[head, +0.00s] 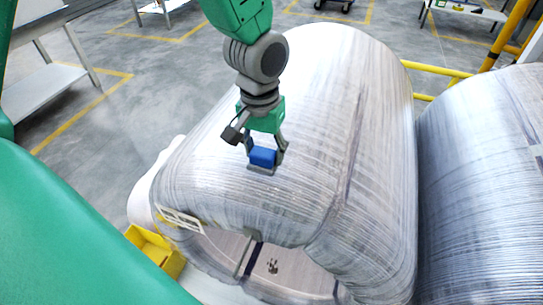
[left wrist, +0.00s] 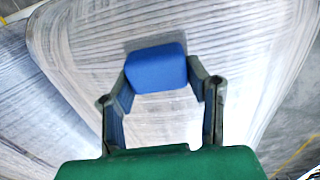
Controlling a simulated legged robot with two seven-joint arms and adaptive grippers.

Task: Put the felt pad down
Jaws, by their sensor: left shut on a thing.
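The felt pad is a small blue block (head: 263,157) held between the fingers of my left gripper (head: 264,152) in the head view. The gripper is shut on it, above or against the top of the large wrapped coil (head: 340,120). In the left wrist view the blue pad (left wrist: 156,68) sits between the two fingertips (left wrist: 158,80), with the wrapped surface behind it. I cannot tell whether the pad touches the wrap. My right gripper is not in view.
A second wrapped coil (head: 480,190) stands at the right. A yellow bin (head: 155,250) is at the lower left by the first coil. Yellow rails (head: 437,69) stand behind the coils. A grey table (head: 45,95) is at the left, with open floor beside it.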

